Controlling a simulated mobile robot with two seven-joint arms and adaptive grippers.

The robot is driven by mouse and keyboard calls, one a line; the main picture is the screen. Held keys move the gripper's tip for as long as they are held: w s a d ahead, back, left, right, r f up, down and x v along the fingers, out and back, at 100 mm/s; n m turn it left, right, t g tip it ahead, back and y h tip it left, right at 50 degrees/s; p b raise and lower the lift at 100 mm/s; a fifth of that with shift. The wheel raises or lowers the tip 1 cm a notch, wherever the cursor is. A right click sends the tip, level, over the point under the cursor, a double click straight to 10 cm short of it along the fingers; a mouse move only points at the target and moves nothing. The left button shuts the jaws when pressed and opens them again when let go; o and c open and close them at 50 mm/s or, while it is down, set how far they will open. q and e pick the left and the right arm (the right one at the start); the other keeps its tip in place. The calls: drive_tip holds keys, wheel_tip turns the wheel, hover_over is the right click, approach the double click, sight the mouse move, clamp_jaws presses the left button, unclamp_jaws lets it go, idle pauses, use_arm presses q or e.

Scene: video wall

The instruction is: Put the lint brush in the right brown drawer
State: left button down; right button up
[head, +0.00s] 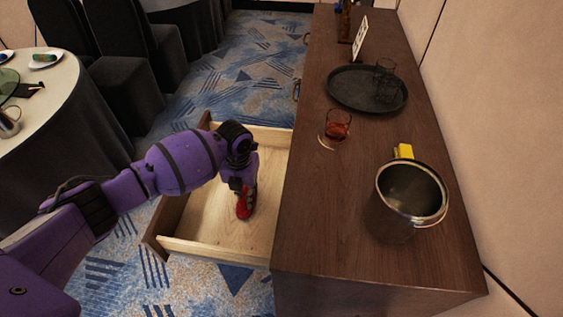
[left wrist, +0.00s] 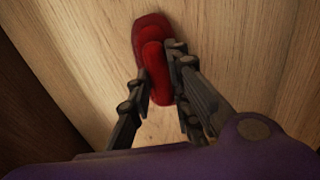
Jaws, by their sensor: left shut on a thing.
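The red lint brush (head: 244,203) is at my left gripper (head: 242,187), over the floor of the open drawer (head: 210,218). In the left wrist view the lint brush (left wrist: 153,62) lies between the fingers of my left gripper (left wrist: 160,75), which is shut on it. The drawer's pale wooden floor (left wrist: 85,60) is close behind the brush; I cannot tell whether the brush touches it. The drawer is pulled out from the left side of the brown cabinet (head: 340,230) and looks otherwise empty. My right gripper is in neither view.
On the cabinet top stand a metal bucket (head: 400,215), a yellow item (head: 404,151), a glass with reddish drink (head: 337,127) and a dark round tray (head: 350,92) with glasses. A clothed table (head: 60,110) and black chairs (head: 125,85) are at left. Carpet lies between.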

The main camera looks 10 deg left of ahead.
sight(245, 194)
use_arm(q)
drive_tip(key=shift+f, duration=0.2)
drive_tip(key=c, duration=1.6)
unclamp_jaws()
drive_tip(key=shift+r, duration=0.1)
wheel_tip(245, 194, up, 12)
drive_tip(key=shift+r+p, duration=0.15)
drive_tip(key=shift+p, duration=0.15)
